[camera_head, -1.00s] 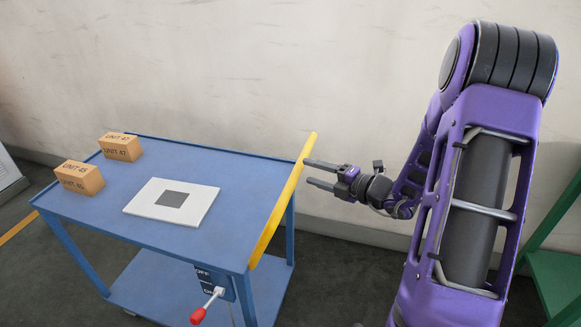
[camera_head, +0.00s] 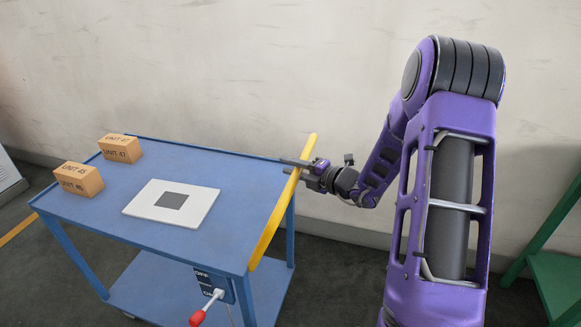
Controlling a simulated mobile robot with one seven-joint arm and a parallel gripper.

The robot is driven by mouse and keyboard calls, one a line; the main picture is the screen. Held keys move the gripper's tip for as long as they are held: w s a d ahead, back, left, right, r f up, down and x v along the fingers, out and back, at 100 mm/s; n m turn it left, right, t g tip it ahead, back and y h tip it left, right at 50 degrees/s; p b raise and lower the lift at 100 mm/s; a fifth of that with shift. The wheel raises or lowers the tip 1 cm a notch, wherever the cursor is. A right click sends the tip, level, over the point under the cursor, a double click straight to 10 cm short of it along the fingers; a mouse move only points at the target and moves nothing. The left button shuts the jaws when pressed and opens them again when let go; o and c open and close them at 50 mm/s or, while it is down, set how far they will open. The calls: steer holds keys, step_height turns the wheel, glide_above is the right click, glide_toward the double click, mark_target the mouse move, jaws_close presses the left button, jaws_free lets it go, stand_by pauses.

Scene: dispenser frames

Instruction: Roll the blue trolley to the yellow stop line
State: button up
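The blue trolley (camera_head: 160,238) stands left of my arm, with a flat top and a lower shelf. Its yellow handle bar (camera_head: 272,222) slopes along the right edge. My gripper (camera_head: 291,166) is at the upper part of this bar, with its fingers parted and reaching past it on both sides. I cannot tell whether they touch it. A lever with a red knob (camera_head: 197,318) sits on the trolley's near side beside a plate with an OFF marking (camera_head: 213,284). A yellow floor line (camera_head: 18,228) shows at the far left, beyond the trolley.
Two orange-brown boxes (camera_head: 120,148) (camera_head: 78,179) and a white plate with a grey square (camera_head: 143,203) lie on the trolley top. A pale wall (camera_head: 230,70) runs behind. A green stand (camera_head: 556,280) is at the right. Dark floor shows left of the trolley.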

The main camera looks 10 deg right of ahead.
jaws_close()
stand_by(1.1)
